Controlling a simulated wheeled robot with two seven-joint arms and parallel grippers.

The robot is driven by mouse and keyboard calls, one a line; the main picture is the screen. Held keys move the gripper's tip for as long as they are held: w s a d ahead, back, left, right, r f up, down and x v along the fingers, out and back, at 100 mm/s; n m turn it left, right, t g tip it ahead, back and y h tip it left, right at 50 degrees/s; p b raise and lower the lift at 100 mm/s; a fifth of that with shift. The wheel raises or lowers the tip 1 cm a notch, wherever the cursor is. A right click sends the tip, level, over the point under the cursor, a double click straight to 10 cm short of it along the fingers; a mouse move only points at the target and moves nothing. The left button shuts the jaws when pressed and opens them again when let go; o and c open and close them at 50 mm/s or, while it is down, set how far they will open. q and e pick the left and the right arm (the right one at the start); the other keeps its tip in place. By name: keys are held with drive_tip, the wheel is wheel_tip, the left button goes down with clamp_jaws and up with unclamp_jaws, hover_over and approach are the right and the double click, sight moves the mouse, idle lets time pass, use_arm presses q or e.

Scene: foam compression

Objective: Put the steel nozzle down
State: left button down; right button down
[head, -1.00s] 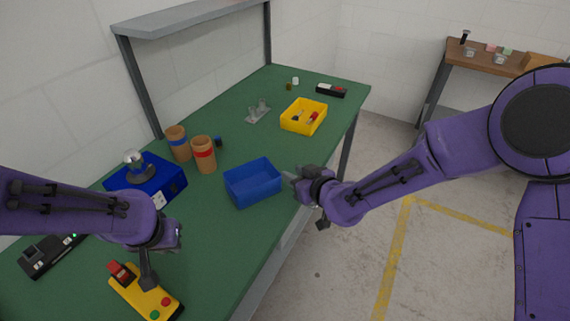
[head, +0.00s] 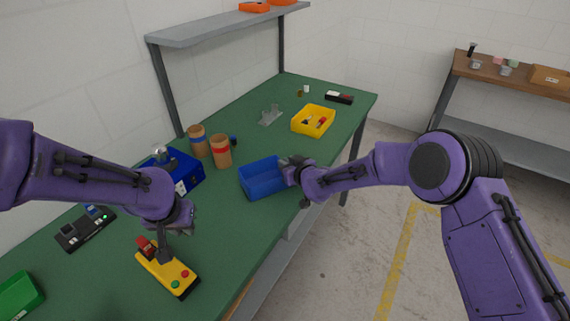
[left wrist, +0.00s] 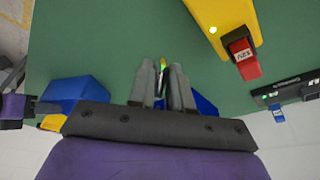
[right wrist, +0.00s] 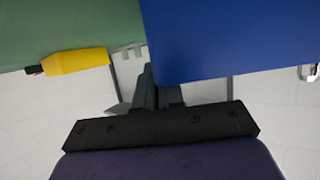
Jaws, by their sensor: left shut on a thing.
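My left gripper (head: 165,255) is shut, pointing down over the yellow control box (head: 168,272) in the head view. In the left wrist view, its fingertips (left wrist: 164,68) close on a small thin thing with a yellow-green gleam, mostly hidden by the fingers; I take it as the steel nozzle (left wrist: 163,64). The nozzle cannot be made out in the head view. My right gripper (head: 286,165) is at the right end of the blue bin (head: 262,182). The bin (right wrist: 235,35) fills the upper right of the right wrist view. Whether those fingers touch it is unclear.
The green table (head: 225,230) is clear between the control box and the blue bin. A black device (head: 85,230) and a green bin (head: 18,296) are at left, a yellow bin (head: 313,121) farther back.

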use_arm(q)
drive_tip(key=w+d+r+m+g+h, duration=0.1)
drive_tip(key=w+d+r+m+h, duration=0.1)
drive_tip(key=w+d+r+m, duration=0.55)
drive_tip(key=w+d+r+m+g+h, duration=0.15)
drive_tip(key=w+d+m, duration=0.4)
drive_tip(key=w, duration=0.55)
wheel_tip(320, 180, down, 9)
drive_tip(key=shift+s+a+r, duration=0.15)
drive_tip(key=shift+a, duration=0.05)
drive_tip(key=shift+t, duration=0.25)
drive_tip(key=shift+f, duration=0.55)
drive_tip(key=c, duration=1)
unclamp_jaws()
drive_tip(key=shift+c, duration=0.2)
